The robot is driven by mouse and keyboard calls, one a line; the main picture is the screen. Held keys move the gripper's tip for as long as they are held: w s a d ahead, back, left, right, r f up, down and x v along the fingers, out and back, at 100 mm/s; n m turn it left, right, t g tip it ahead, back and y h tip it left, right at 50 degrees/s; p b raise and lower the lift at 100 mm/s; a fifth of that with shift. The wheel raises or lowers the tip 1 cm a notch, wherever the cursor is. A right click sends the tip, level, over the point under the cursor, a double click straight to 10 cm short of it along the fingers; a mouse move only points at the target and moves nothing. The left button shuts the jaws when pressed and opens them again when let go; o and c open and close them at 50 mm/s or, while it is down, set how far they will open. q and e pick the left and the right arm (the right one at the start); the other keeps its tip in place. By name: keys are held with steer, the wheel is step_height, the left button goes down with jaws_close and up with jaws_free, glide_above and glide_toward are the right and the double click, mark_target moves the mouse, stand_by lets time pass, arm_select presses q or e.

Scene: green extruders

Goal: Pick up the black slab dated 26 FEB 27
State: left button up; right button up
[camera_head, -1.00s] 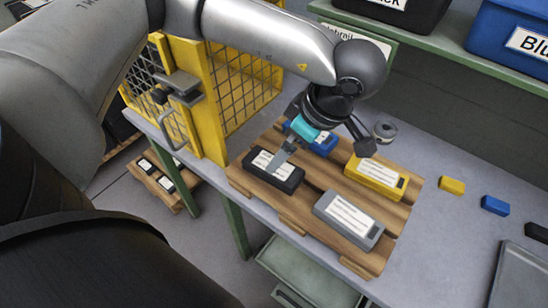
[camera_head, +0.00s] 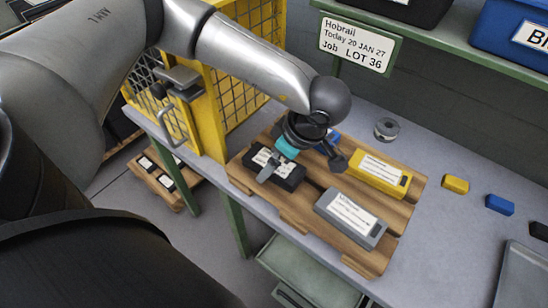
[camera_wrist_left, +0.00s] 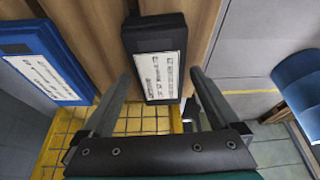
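A black slab (camera_head: 292,179) with a white label lies at the left end of a wooden pallet; its date is too small to read. My left gripper (camera_head: 268,172) is over this slab, partly covering it in the head view. In the left wrist view the same black slab (camera_wrist_left: 155,32) shows between the two spread, empty fingers of my left gripper (camera_wrist_left: 160,76). I cannot tell how far the fingertips are above it. My right gripper is not in view.
The pallet (camera_head: 288,215) also holds a grey slab (camera_head: 350,218), a yellow slab (camera_head: 377,174) and a blue slab (camera_wrist_left: 38,60), partly hidden by my gripper in the head view. A yellow mesh cage (camera_head: 208,105) stands close on the left. Small blocks lie at right.

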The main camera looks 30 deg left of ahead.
arm_select(q)
jaws_close()
stand_by(0.6)
steer(key=shift+r, duration=0.15)
